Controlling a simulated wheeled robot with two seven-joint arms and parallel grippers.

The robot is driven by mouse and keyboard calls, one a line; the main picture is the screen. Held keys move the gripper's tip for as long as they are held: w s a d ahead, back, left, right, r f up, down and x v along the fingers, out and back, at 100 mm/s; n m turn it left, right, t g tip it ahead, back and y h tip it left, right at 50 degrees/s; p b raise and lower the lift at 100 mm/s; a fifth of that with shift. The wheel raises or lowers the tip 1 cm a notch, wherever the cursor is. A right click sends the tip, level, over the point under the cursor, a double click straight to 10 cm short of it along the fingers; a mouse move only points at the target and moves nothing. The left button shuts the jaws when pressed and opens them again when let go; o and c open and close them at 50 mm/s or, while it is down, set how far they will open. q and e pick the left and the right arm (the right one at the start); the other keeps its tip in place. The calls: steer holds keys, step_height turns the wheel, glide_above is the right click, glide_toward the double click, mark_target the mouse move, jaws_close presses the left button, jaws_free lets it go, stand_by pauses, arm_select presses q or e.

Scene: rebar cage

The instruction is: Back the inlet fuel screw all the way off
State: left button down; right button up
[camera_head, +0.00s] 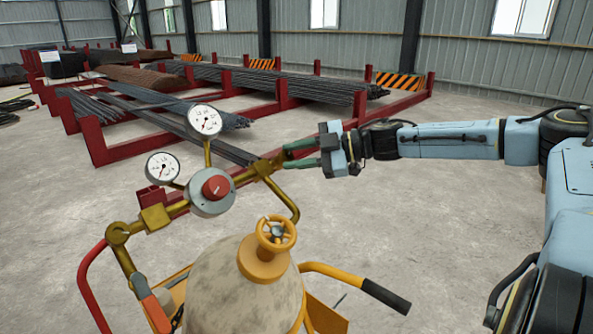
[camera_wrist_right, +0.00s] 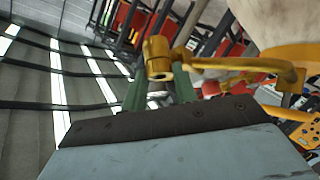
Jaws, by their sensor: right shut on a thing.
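A brass pipe assembly with a round regulator (camera_head: 211,192) and its red knob stands above a weathered gas cylinder (camera_head: 243,285). At its right end is a brass fitting (camera_head: 264,168), where a bent pipe runs down toward the cylinder. My right gripper (camera_head: 283,158) reaches in from the right, its green fingers shut on the inlet fuel screw at this fitting. In the right wrist view the brass fitting (camera_wrist_right: 157,58) shows just beyond the fingertips (camera_wrist_right: 158,92); the screw itself is mostly hidden between them. My left gripper is out of view.
Two white gauges, an upper one (camera_head: 205,120) and a lower one (camera_head: 162,168), stick up from the regulator. An orange handwheel (camera_head: 277,234) tops the cylinder. The cart has a black-gripped handle (camera_head: 386,296). Red racks of rebar (camera_head: 285,83) stand behind; the floor between is clear.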

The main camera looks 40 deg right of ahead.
steer(key=n+b, duration=0.1)
steer(key=n+g+b, duration=0.1)
steer(key=b, duration=0.1)
steer(key=shift+w+f+g, duration=0.1)
steer(key=shift+f+g, duration=0.1)
steer(key=shift+g, duration=0.1)
steer(key=shift+r+n+g+b, duration=0.15)
steer(key=shift+n+g+b, duration=0.3)
steer(key=shift+n+g, duration=0.4)
steer(key=shift+w+r+n+g, duration=0.1)
steer(key=shift+n+g, duration=0.15)
steer(key=shift+n, duration=0.35)
steer(key=shift+w+r+n+g, duration=0.1)
steer(key=shift+n+g, duration=0.1)
steer(key=shift+n, duration=0.35)
steer(key=shift+r+n+g, duration=0.2)
steer(key=shift+n+g, duration=0.3)
steer(key=shift+n, duration=0.3)
steer(key=shift+w+r+n+g+h+p, duration=0.15)
steer(key=shift+n+g+h+p, duration=0.85)
steer(key=shift+n, duration=0.8)
steer(key=o, duration=1)
steer(key=shift+c, duration=0.2)
